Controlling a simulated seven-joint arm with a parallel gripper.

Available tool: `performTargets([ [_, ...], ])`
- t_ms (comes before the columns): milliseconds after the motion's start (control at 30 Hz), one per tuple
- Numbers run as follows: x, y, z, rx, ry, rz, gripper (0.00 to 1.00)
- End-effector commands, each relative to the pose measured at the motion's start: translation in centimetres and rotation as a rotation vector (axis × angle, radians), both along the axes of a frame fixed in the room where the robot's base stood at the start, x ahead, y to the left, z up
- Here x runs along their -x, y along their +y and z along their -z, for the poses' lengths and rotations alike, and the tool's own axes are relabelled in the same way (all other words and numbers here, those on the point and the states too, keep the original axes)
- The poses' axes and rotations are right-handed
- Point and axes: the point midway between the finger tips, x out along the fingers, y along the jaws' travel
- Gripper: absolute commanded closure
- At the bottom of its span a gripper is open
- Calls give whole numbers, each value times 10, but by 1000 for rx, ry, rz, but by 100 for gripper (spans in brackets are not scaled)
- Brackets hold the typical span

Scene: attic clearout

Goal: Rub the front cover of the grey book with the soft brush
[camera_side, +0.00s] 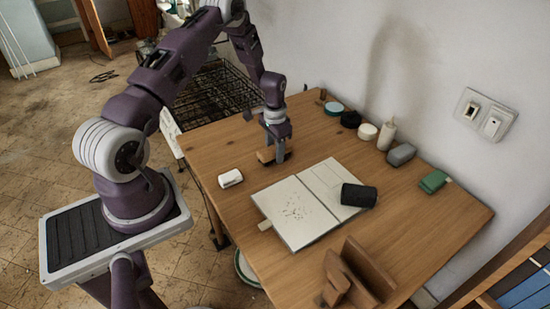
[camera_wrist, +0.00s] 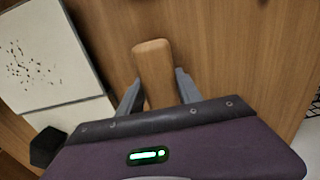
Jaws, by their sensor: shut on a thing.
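The pale grey book (camera_side: 291,222) lies flat on the wooden table, showing two panels; it also shows at the left of the wrist view (camera_wrist: 55,75). Dark specks (camera_side: 293,212) cover part of its left panel.
A small white block (camera_side: 230,178) lies left of the book. A brown wooden stand (camera_side: 358,272) is at the front. Along the wall stand several items, including a white bottle (camera_side: 387,134), a grey box (camera_side: 401,154) and a green box (camera_side: 433,181). The table's right side has free room.

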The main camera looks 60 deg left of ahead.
Motion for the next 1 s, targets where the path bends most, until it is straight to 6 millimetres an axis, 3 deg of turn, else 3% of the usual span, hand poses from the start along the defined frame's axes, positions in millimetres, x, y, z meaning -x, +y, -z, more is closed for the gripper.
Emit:
performTargets([
  [500,0,0,-27,0,-1,0,100],
  [867,0,0,-32,0,1,0,100],
  [900,0,0,-32,0,0,0,64],
  [1000,0,0,-32,0,0,0,84],
])
